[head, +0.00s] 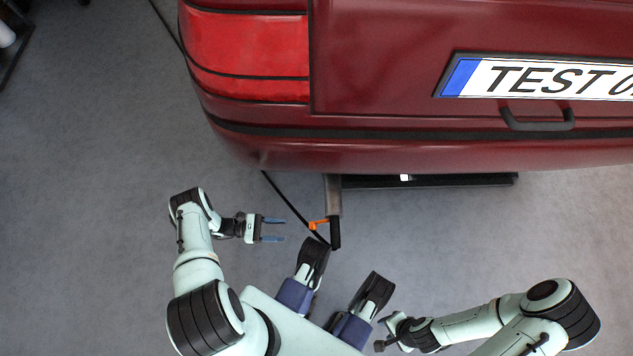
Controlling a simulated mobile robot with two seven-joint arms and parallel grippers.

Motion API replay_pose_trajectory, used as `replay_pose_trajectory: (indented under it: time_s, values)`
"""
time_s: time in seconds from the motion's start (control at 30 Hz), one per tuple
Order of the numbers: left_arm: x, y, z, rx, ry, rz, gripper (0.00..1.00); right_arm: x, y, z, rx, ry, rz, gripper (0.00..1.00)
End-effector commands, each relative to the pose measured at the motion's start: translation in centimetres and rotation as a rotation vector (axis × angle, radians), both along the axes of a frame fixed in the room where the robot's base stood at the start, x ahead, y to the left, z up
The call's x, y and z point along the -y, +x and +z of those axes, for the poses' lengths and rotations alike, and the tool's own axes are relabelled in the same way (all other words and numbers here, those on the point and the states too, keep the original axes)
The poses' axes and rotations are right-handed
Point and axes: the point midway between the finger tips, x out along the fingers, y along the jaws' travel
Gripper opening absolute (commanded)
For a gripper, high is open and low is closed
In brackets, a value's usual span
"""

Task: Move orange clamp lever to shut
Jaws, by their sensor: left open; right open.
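The orange clamp lever (318,224) is small and sticks out to the left of a grey and black post (334,215) at the rear of the car. My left gripper (273,229) is open and empty, with its two blue-grey fingers pointing right toward the lever. A gap of floor lies between the fingertips and the lever. My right gripper (380,333) is at the lower middle, well below and to the right of the lever, apart from it. Its fingers are small and partly hard to make out; nothing shows in them.
A dark red car (400,150) with a TEST plate (545,78) fills the top. A dark flat bar (430,181) lies under its bumper, beside the post. A black cable (290,205) runs past the lever. Grey floor is free on the left and right.

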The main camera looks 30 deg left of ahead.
Motion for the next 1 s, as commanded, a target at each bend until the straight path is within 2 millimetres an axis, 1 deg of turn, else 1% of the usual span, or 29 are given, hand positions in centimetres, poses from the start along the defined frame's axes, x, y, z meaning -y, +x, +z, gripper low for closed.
replay_pose_trajectory:
  time_s: [0.03,0.1,0.17,0.23,0.37,0.6,0.7,0.83,1.0]
  values:
    - [-0.7,0.3,-0.3,0.025,-0.022,0.029,0.54,0.0,0.2,-0.6,0.004,0.000,0.002,0.43]
    - [-1.2,0.6,0.0,0.050,-0.045,0.053,0.54,0.0,0.4,-0.7,0.007,0.000,0.006,0.43]
    - [-1.3,0.9,0.2,0.060,-0.056,0.062,0.54,0.0,0.4,-0.7,0.008,0.001,0.007,0.43]
    - [-0.8,1.2,0.3,0.065,-0.060,0.063,0.54,0.0,0.5,-0.7,0.011,0.001,0.008,0.43]
    - [1.1,2.3,0.4,0.064,-0.061,0.059,0.54,0.0,0.6,-0.5,0.015,0.000,0.008,0.43]
    - [5.5,5.0,0.4,0.062,-0.059,0.058,0.54,0.0,0.5,-0.6,0.011,0.001,0.008,0.43]
    - [7.1,6.0,0.3,0.064,-0.058,0.059,0.54,0.0,0.2,-0.8,0.003,0.001,0.008,0.43]
    - [8.7,6.9,0.3,0.062,-0.058,0.059,0.54,0.1,-0.1,-0.9,-0.007,0.002,0.006,0.43]
    - [9.7,7.6,0.3,0.062,-0.056,0.061,0.54,0.1,-0.3,-1.0,-0.016,0.003,0.005,0.43]
